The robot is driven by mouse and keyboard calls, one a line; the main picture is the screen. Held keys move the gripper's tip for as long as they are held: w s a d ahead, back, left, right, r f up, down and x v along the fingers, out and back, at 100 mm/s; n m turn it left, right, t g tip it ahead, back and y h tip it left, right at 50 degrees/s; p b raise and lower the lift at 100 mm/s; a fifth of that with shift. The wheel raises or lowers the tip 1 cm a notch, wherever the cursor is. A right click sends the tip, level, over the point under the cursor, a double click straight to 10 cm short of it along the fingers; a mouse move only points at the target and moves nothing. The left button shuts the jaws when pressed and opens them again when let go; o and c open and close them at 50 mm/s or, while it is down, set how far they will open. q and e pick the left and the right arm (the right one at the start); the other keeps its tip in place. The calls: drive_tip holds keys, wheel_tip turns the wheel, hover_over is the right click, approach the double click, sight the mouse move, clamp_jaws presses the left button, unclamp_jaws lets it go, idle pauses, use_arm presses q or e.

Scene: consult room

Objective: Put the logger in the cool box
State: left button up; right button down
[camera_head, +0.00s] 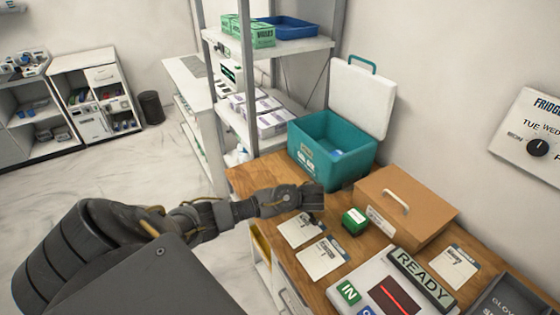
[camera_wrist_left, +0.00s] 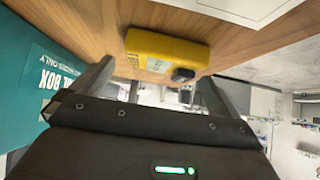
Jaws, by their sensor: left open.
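The cool box (camera_head: 310,158) is teal and stands at the back of the wooden table. Its white lid (camera_head: 362,98) is open, and something blue lies inside. Part of its teal side and label shows at the left of the left wrist view (camera_wrist_left: 52,75). A yellow device, apparently the logger (camera_wrist_left: 165,48), lies on the wood just beyond my left fingertips. I cannot make it out in the head view, where my gripper seems to hide it. My left gripper (camera_head: 314,196) is open and empty, low over the table in front of the cool box. My right gripper is not in view.
A green box (camera_head: 355,221) and a brown box with a handle (camera_head: 410,205) stand right of my gripper. Several white cards (camera_head: 320,258) lie nearby. A device marked READY (camera_head: 385,285) is at the front. A metal shelf (camera_head: 275,45) rises behind.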

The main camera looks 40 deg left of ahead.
use_arm(q)
drive_tip(key=shift+x, duration=1.45)
drive_tip(key=shift+r, duration=0.1)
drive_tip(key=shift+c, duration=0.6)
drive_tip(key=c, duration=0.9)
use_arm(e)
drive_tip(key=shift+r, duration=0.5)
use_arm(q)
drive_tip(key=shift+r, duration=0.15)
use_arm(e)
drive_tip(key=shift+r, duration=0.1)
